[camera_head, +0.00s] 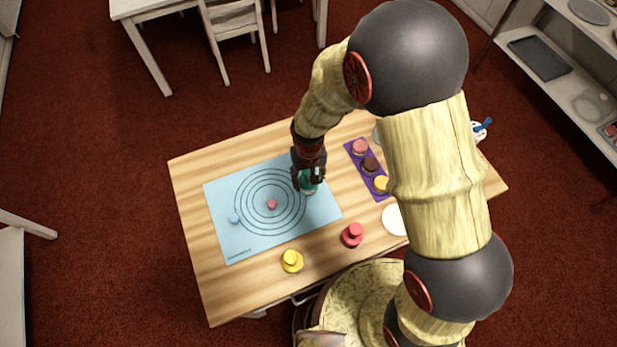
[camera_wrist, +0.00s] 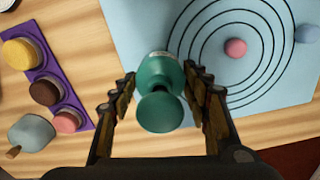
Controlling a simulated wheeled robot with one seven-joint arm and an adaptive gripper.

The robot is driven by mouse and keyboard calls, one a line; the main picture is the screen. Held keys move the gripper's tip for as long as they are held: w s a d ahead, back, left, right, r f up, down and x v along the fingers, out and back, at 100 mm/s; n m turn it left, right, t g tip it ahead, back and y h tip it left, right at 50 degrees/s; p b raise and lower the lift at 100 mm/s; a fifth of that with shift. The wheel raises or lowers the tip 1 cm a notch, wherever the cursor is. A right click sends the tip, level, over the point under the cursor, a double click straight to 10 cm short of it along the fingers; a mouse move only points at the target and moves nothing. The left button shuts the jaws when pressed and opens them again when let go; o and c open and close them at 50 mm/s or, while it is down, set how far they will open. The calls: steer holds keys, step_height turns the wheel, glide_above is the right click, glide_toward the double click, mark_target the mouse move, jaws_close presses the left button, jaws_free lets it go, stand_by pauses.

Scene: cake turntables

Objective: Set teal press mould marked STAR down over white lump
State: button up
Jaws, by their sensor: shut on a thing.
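The teal press mould (camera_wrist: 160,105) has a round knob on a wider body. A small pale label shows on its far side in the wrist view, too small to read. My gripper (camera_wrist: 160,88) is shut on it, one finger on each side. In the head view the gripper (camera_head: 308,176) holds the teal mould (camera_head: 308,186) over the right part of the blue mat (camera_head: 230,243), near the outer printed ring. I cannot tell whether the mould touches the mat. No white lump shows in either view; the mould may hide it.
A pink lump (camera_head: 272,204) lies near the rings' centre and a pale blue lump (camera_head: 235,218) at the left. Yellow (camera_head: 291,261) and red (camera_head: 352,236) knobbed pieces stand in front. A purple tray (camera_head: 357,163) with several round pieces and a white plate (camera_head: 394,220) are right.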

steer(key=shift+f, duration=0.25)
steer(key=shift+f+b, duration=0.35)
steer(key=shift+b, duration=0.05)
steer(key=shift+f+b, duration=0.85)
steer(key=shift+f, duration=0.5)
steer(key=o, duration=1.4)
steer(key=shift+o, duration=0.7)
steer(key=shift+o, duration=0.8)
steer(key=shift+r, duration=0.1)
